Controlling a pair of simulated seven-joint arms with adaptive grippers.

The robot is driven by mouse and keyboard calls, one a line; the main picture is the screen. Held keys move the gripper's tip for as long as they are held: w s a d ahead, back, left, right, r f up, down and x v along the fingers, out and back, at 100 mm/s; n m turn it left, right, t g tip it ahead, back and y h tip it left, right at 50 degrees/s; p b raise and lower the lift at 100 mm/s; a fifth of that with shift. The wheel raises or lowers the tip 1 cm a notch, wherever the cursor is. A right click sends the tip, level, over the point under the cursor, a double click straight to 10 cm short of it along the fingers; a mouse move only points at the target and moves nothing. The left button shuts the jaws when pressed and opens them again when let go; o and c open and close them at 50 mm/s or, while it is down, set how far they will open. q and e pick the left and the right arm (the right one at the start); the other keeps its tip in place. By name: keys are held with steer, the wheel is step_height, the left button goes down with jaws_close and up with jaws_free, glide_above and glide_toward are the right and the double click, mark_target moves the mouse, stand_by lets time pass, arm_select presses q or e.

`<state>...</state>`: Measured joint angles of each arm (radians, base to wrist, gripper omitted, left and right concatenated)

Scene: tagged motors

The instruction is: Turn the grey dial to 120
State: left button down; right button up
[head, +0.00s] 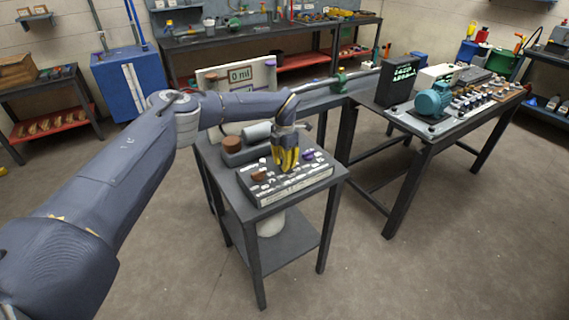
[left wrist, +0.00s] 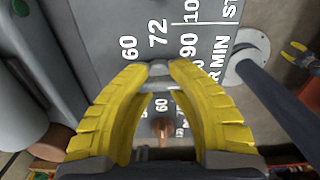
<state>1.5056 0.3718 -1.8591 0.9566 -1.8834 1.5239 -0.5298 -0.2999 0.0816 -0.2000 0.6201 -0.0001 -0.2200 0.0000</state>
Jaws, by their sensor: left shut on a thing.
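The grey dial (left wrist: 160,68) lies between the two yellow fingers of my left gripper (left wrist: 160,80) in the left wrist view. The fingers are shut on it from both sides and hide much of it. Printed white numbers, including 60, 72 and 90, surround it on the dark panel. In the head view my left gripper (head: 286,160) points down onto the control panel (head: 298,188) on the small table, hiding the dial there. The dial's exact setting cannot be read. What looks like my right gripper (left wrist: 300,54) shows small at the right of the left wrist view.
A brown knob (head: 259,174) and a purple knob (head: 308,155) stand on the panel beside my gripper. A grey cylinder (head: 257,132) and a display board reading 0 ml (head: 240,75) are behind. A workbench with a teal motor (head: 434,100) stands at the right.

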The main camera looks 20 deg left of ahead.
arm_select(q)
steer(key=shift+m, duration=0.4)
steer(key=c, duration=0.6)
jaws_free()
steer(key=shift+c, duration=0.2)
step_height(320, 180, up, 12)
stand_by(0.5)
